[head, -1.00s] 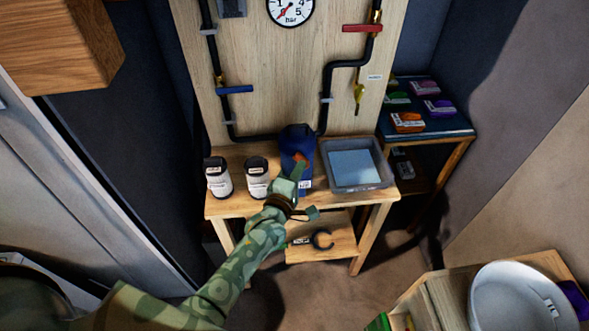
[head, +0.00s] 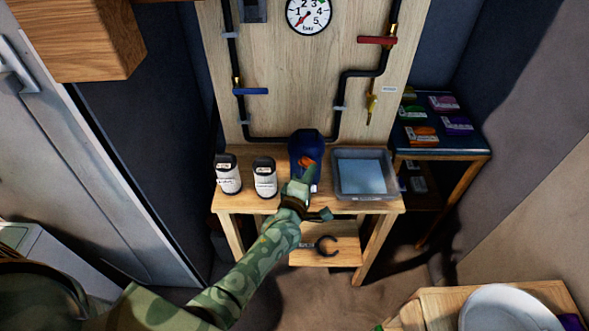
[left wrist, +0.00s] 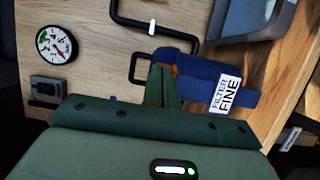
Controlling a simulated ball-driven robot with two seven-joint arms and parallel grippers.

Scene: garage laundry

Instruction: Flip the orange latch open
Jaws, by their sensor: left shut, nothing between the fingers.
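A dark blue canister (head: 306,146) stands on the wooden bench, and its label reads "FILTER FINE" in the left wrist view, where it lies sideways (left wrist: 205,75). The orange latch (head: 308,161) is a small patch on its front; only a sliver of it (left wrist: 174,70) shows past my fingers in the left wrist view. My left gripper (head: 304,178) is shut and empty, with its tips right at the latch. I cannot tell whether they touch it, or how far the latch is turned. My right gripper is not in view.
Two white jars (head: 264,178) stand left of the canister. A clear grey tray (head: 346,193) sits close on its right. Behind is a wooden panel (head: 290,80) with black pipes, a gauge (head: 309,14), a blue lever (head: 251,91) and a red lever (head: 377,40). A dark shelf (head: 465,144) holds coloured packs.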

